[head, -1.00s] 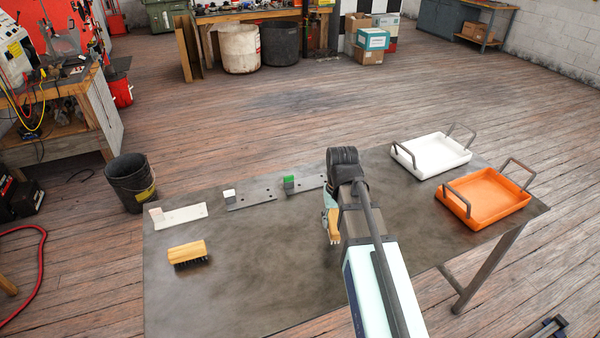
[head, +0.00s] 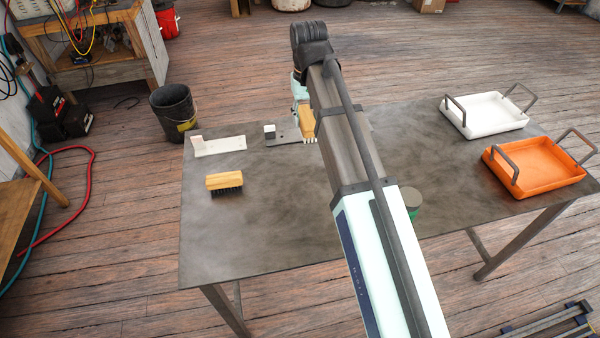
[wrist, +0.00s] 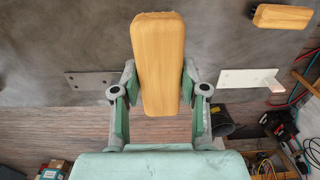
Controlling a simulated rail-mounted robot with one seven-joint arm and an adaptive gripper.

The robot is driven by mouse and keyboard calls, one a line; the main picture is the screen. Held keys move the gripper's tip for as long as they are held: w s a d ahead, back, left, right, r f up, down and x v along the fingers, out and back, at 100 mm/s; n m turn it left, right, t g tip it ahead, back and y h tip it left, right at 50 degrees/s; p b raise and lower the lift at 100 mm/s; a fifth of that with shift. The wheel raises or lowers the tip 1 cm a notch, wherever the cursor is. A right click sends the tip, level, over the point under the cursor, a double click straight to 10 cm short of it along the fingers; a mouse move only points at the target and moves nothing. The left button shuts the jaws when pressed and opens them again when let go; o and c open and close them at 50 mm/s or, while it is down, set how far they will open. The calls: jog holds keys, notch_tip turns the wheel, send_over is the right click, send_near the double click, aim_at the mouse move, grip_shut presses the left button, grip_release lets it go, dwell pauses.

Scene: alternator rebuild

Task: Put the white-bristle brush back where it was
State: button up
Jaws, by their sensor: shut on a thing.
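My gripper (wrist: 158,88) is shut on the wooden body of the white-bristle brush (wrist: 158,45). In the head view the held brush (head: 308,120) hangs with its white bristles down, at the right end of a dark plate with a white block (head: 283,135). I cannot tell whether the bristles touch the plate. In the wrist view, part of a dark plate with holes (wrist: 88,80) shows left of the brush; the brush hides what lies behind it. My arm hides the plate with the green block in the head view.
A dark-bristle brush (head: 224,181) lies on the table's left part. A white plate with a pinkish block (head: 220,147) lies near the far left edge. A white tray (head: 497,128) and an orange tray (head: 540,183) with upright handles stand at right. The left front table is clear.

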jog(key=a+r, duration=0.2)
jog(key=shift+w+r, duration=0.2)
jog(key=shift+r, duration=0.15)
jog(key=shift+s+f, duration=0.15)
jog(key=shift+s, duration=0.1)
notch_tip(320, 180, down, 20)
jog(key=p, duration=0.4)
jog(key=shift+d+r+p, duration=0.1)
jog(key=shift+r+p, duration=0.15)
jog(key=shift+p, duration=0.1)
jog(key=shift+f, duration=0.1)
jog(key=o, duration=1)
notch_tip(320, 180, up, 12)
jog(key=b, duration=0.2)
jog(key=shift+b, duration=0.4)
